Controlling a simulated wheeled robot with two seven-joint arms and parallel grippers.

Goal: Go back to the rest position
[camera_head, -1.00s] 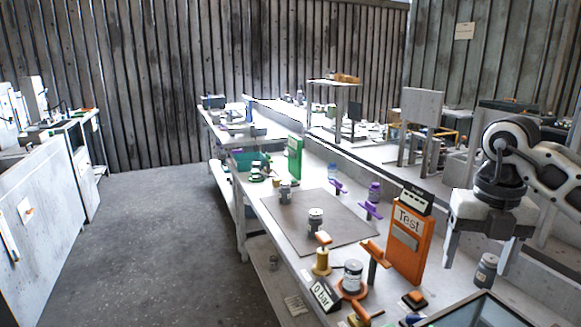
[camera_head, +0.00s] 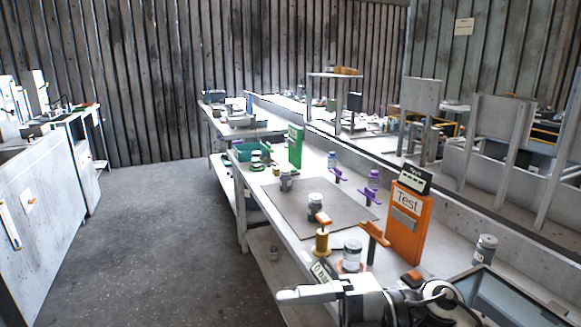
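My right gripper (camera_head: 300,293) is low at the bottom of the head view, its fingers pointing left across the near edge of the bench (camera_head: 285,225). I see it side-on, so the gap between its fingers does not show. No object can be made out in it. The arm behind it is at the bottom right. My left gripper is not in view.
The orange "Test" stand (camera_head: 408,225), a grey jar (camera_head: 485,249), a white-lidded jar (camera_head: 352,253) and a yellow post (camera_head: 322,240) stand on the bench. A grey mat (camera_head: 350,222) lies behind. The floor (camera_head: 170,240) on the left is clear.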

